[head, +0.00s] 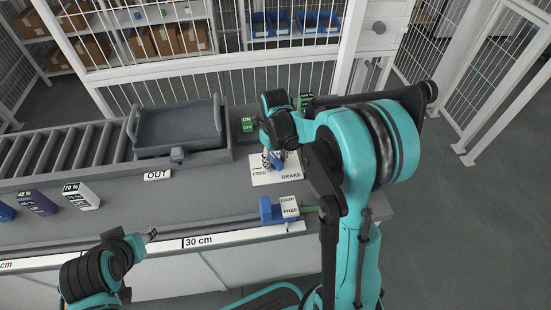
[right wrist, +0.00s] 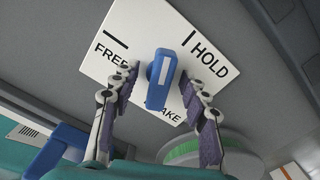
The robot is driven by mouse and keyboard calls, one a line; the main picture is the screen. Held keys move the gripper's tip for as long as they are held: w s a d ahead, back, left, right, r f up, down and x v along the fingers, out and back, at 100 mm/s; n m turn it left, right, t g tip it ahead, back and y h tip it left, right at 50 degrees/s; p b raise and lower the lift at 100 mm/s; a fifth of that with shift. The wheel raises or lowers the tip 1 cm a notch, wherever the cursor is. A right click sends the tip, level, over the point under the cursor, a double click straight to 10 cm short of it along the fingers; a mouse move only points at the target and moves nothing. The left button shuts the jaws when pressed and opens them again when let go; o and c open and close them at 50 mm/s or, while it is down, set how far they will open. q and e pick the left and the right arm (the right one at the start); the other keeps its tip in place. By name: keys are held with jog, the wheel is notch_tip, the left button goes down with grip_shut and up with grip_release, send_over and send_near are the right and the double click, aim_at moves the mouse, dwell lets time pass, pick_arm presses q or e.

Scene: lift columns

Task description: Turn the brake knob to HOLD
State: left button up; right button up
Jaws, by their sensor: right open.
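The white brake plate (right wrist: 130,50) carries the words FREE, HOLD and BRAKE and two black marks. A blue knob (right wrist: 161,72) stands at its middle. In the right wrist view, the knob's long side runs nearly up the picture, with its upper end between the two marks. My right gripper (right wrist: 163,76) is open, one finger on each side of the knob, with a gap on both sides. In the head view the plate (head: 275,181) is partly covered by my right gripper (head: 275,160). My left gripper (head: 149,235) is low at the left, away from the plate.
A blue clamp (head: 268,209) with a CLAMP FREE label sits in front of the plate. A grey tray (head: 178,125) is at the end of the roller conveyor (head: 60,150). The bench front between the percentage blocks and clamp is clear.

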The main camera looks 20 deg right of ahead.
aim_at(276, 159)
jog(key=shift+r+p, duration=3.35)
jog(key=shift+r, duration=1.2)
jog(key=shift+s+f, duration=0.1)
jog(key=shift+f, duration=0.05)
